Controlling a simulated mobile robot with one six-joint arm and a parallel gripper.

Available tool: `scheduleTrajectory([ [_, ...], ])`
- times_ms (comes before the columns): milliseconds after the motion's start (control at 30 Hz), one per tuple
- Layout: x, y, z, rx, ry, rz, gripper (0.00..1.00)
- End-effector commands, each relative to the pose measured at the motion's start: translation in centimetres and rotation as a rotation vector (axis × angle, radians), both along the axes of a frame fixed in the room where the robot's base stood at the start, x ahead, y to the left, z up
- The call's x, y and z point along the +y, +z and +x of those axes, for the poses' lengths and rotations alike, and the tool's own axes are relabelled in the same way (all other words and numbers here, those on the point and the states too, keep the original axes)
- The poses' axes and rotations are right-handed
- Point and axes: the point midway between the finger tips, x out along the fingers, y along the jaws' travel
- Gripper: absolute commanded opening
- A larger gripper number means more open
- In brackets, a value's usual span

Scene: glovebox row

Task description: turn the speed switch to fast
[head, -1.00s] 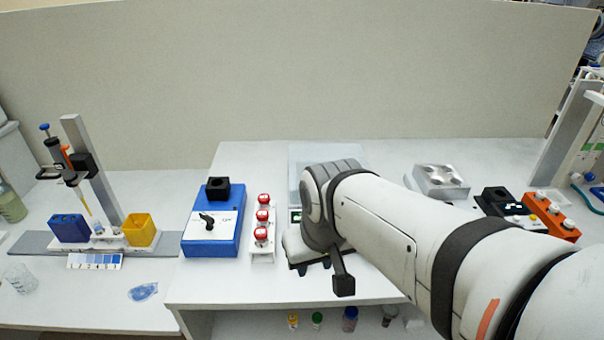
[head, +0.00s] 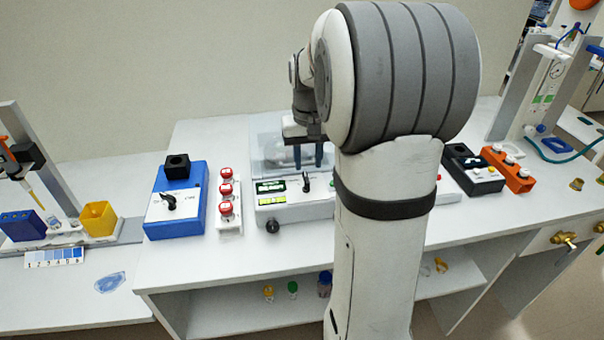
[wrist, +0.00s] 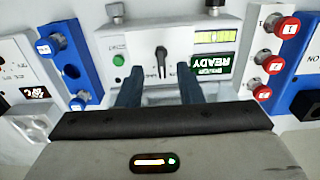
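A black pointer switch (head: 306,182) stands on the front panel of a white machine (head: 325,212) with a lit display; it also shows in the wrist view (wrist: 162,58), where the panel appears upside down and the display reads READY. A green button (wrist: 119,60) sits beside it. A second black knob (head: 169,201) is on the blue device (head: 190,212) to the left. I cannot read speed labels at either. My gripper (head: 309,157) is open and empty above the white machine. In the wrist view its fingers (wrist: 160,84) lie either side of the switch's line, apart from it.
An orange block (head: 508,170) and a black device (head: 468,168) are at the right. My arm hides the machine's right part. The bench front is mostly clear.

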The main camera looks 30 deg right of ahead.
Motion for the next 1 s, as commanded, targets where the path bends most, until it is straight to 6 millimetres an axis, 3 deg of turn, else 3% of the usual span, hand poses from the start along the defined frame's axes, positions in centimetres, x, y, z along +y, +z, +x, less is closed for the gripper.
scheduleTrajectory([
  [300,0.1,-4.8,-0.1,0.003,0.001,0.001,0.33],
  [700,0.1,-5.7,0.0,0.000,0.002,0.000,0.33],
  [1000,0.2,-5.7,0.0,-0.001,0.003,0.000,0.08],
])
